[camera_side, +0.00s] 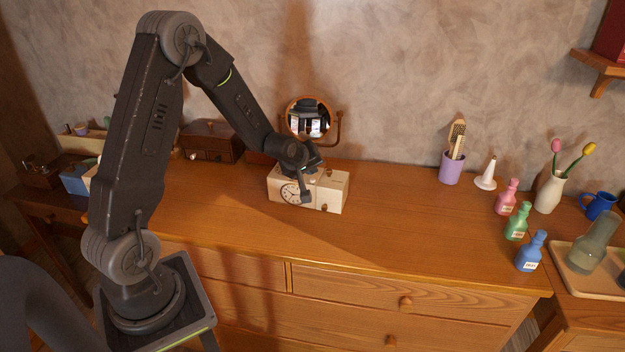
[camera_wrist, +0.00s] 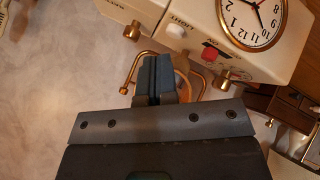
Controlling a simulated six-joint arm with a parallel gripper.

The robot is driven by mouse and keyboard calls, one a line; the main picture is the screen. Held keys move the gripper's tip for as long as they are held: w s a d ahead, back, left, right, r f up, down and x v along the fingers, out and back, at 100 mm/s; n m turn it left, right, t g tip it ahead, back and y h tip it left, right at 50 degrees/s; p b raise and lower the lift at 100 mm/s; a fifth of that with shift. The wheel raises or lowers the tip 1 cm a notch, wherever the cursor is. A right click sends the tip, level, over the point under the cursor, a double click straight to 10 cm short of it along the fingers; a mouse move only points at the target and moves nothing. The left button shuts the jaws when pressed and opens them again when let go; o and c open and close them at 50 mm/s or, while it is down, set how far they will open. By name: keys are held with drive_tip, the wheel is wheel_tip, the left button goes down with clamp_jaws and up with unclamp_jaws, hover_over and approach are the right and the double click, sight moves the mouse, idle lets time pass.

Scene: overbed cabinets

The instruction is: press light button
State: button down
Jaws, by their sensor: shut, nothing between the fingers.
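The cream clock box (camera_side: 331,192) stands on the wooden dresser below the round mirror, with a white dial (camera_side: 290,194) on its front. In the wrist view the box is inverted and fills the upper part, with the dial (camera_wrist: 252,16) at upper right. A pale button (camera_wrist: 176,31) sits by the label "LIGHT", and a red button or switch (camera_wrist: 210,53) sits to its right. My gripper (camera_wrist: 156,60) is shut and empty, its fingers close to the box edge in the picture. Contact with a button cannot be told. In the side view my wrist covers part of the box.
The mirror (camera_side: 309,118) stands behind the box. A brown wooden chest (camera_side: 210,141) is to the left. A purple cup (camera_side: 451,167), a white cone (camera_side: 486,174) and small bottles (camera_side: 517,222) stand at the right. The dresser top between box and bottles is clear.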

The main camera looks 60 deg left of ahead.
sight(310, 179)
drive_tip(key=shift+f, duration=0.35)
drive_tip(key=shift+f, duration=0.4)
idle(0.6)
drive_tip(key=shift+r, duration=0.8)
drive_tip(key=shift+r, duration=0.1)
drive_tip(key=shift+r, duration=2.45)
